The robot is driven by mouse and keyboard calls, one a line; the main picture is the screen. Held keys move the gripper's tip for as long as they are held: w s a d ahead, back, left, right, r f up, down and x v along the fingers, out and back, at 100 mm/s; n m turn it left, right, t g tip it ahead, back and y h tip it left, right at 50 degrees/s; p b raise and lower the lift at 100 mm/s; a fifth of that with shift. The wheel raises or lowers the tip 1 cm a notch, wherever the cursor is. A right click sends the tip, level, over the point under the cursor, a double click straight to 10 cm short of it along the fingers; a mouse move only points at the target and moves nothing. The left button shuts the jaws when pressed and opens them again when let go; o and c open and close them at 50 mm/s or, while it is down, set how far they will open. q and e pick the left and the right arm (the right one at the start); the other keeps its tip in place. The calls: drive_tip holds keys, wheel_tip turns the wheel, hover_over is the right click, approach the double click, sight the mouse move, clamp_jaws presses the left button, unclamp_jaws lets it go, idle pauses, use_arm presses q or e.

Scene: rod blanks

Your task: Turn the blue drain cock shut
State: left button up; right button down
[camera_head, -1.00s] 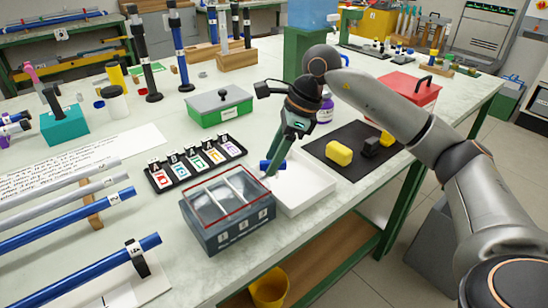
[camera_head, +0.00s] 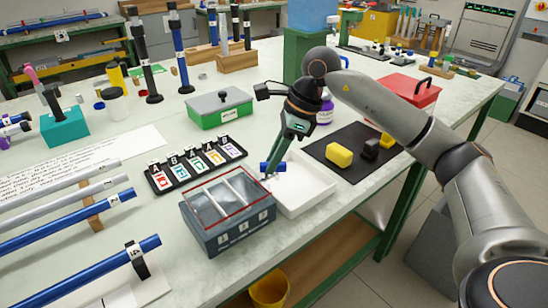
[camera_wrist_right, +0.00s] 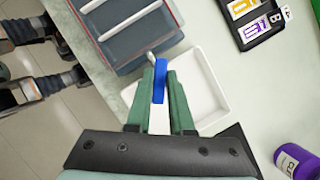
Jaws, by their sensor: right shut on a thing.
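The blue drain cock (camera_head: 266,167) sticks out at the right end of the grey tank with the clear, red-edged lid (camera_head: 212,228), above a white tray (camera_head: 318,194). My right gripper (camera_head: 272,164) reaches down to it from above. In the right wrist view the cock's blue lever (camera_wrist_right: 160,72) lies between the green fingers (camera_wrist_right: 160,88), which are shut on it. A short pale metal stub (camera_wrist_right: 151,58) shows between the lever and the tank. Part of the lever is hidden by the fingers. My left gripper is not in view.
A black rack of coloured labelled cards (camera_head: 196,163) stands behind the tank. A dark mat (camera_head: 325,154) with yellow and black blocks lies right of the tray. A purple-labelled bottle (camera_head: 325,110) and a green box (camera_head: 220,107) stand farther back.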

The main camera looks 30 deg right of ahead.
drive_tip(key=shift+m, duration=0.3)
drive_tip(key=m, duration=0.1)
drive_tip(key=m+t, duration=0.1)
drive_tip(key=m, duration=0.1)
drive_tip(key=m+h, duration=0.1)
drive_tip(key=shift+s+a+t, duration=0.25)
drive_tip(key=shift+t, duration=0.05)
drive_tip(key=m, duration=0.2)
drive_tip(key=m+h, duration=0.1)
drive_tip(key=m, duration=0.1)
drive_tip(key=m+h, duration=0.1)
drive_tip(key=m, duration=0.1)
drive_tip(key=shift+s+a+t, duration=0.1)
drive_tip(key=shift+a+t, duration=0.2)
drive_tip(key=shift+t, duration=0.1)
drive_tip(key=shift+m+h, duration=0.3)
drive_tip(key=c, duration=0.8)
unclamp_jaws()
drive_tip(key=p+v, duration=0.2)
drive_tip(key=v, duration=1)
drive_tip(key=shift+r, duration=0.35)
